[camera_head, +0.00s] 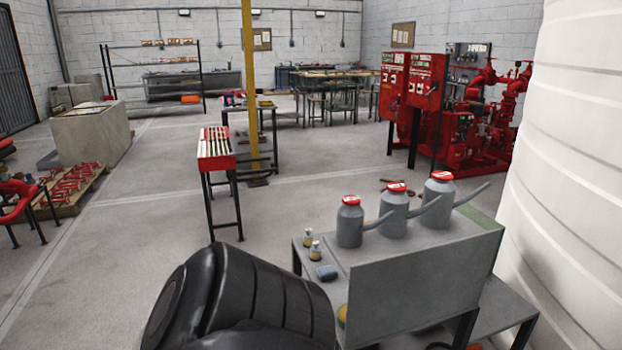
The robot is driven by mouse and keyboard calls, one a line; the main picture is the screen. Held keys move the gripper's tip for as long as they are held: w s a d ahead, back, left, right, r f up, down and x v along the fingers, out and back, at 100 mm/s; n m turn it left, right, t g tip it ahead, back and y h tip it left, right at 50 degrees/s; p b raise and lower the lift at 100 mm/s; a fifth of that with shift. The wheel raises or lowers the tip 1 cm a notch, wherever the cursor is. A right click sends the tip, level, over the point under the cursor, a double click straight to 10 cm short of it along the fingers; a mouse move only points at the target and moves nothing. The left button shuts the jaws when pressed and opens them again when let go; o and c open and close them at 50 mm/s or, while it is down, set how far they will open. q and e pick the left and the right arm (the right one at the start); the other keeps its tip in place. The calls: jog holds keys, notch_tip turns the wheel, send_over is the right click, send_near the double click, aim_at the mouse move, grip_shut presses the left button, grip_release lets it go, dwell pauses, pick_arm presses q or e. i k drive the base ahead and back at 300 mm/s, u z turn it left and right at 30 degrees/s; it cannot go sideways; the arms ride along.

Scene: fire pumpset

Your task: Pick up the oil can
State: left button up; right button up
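Three grey oil cans with red lids and long spouts pointing right stand upright in a row on a grey metal table (430,290). The left oil can (349,226) is the smallest. The middle oil can (393,216) stands beside it. The right oil can (437,205) looks the largest and stands farthest right. Neither of my grippers shows in the head view, and no gripper is seen touching the cans.
Small bottles (311,248) and a blue item (326,272) sit on the table's left end. A large black ribbed object (250,300) fills the foreground. A big white tank (570,180) bounds the right.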

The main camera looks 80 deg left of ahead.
aim_at(437, 216)
jog(key=u, duration=0.4)
jog(key=i, duration=1.05)
jog(key=u, duration=2.2)
jog(key=i, duration=0.5)
jog(key=u, duration=0.05)
